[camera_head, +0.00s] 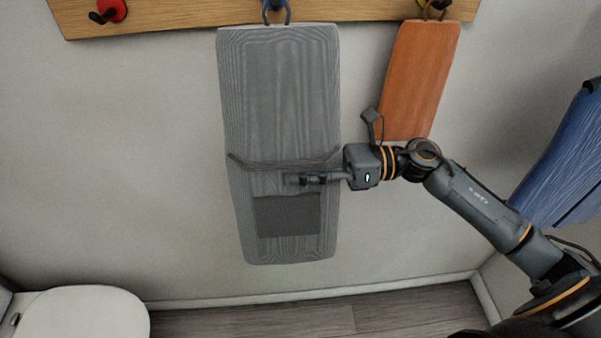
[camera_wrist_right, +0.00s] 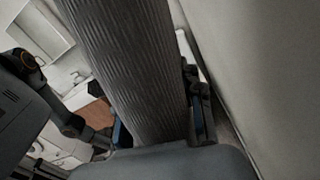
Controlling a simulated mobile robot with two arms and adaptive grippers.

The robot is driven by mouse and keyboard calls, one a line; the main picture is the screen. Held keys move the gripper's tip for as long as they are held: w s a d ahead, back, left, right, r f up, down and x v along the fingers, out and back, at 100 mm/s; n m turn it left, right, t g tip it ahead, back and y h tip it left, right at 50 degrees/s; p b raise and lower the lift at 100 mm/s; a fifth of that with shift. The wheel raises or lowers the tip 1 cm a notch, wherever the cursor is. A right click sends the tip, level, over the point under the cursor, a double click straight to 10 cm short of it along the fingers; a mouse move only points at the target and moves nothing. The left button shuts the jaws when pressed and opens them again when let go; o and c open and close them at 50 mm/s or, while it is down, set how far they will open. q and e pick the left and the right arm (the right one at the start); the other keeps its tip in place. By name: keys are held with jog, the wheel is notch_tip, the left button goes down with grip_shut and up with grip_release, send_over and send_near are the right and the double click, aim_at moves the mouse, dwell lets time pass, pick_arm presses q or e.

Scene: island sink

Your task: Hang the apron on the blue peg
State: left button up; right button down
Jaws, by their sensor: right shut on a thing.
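The grey apron (camera_head: 280,105) hangs long and nearly straight against the wall, with a darker pocket low on its front. Its neck loop (camera_head: 287,14) is at the blue peg (camera_head: 273,5) on the top board. The peg is cut by the picture's edge, so I cannot fully tell how the loop sits. My right gripper (camera_head: 303,180) is at the apron's lower half, just above the pocket, shut on the apron. In the right wrist view the apron (camera_wrist_right: 130,60) runs between the fingers (camera_wrist_right: 158,122).
A red peg (camera_head: 112,10) is left on the wooden board (camera_head: 190,14). An orange cloth (camera_head: 420,80) hangs from a yellow peg (camera_head: 436,5) to the right. A blue cloth (camera_head: 565,160) is at the far right. A white rounded thing (camera_head: 80,312) is at lower left.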

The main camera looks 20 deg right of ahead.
jog(key=shift+w+d, duration=0.15)
jog(key=shift+w, duration=0.4)
jog(key=shift+w+d, duration=0.15)
jog(key=shift+w, duration=0.35)
pick_arm(q)
jog(key=shift+a+f+b, duration=0.25)
jog(key=shift+f+b, duration=0.4)
jog(key=shift+a+f+b, duration=0.2)
jog(key=shift+f+b, duration=0.45)
pick_arm(e)
jog(key=shift+w+d+f, duration=0.2)
jog(key=shift+w+f, duration=0.1)
jog(key=shift+w, duration=0.35)
jog(key=shift+w+d+f, duration=0.15)
jog(key=shift+w+f, duration=0.15)
jog(key=shift+w, duration=0.35)
jog(key=c, duration=0.8)
grip_release()
pick_arm(q)
jog(key=shift+s, duration=0.1)
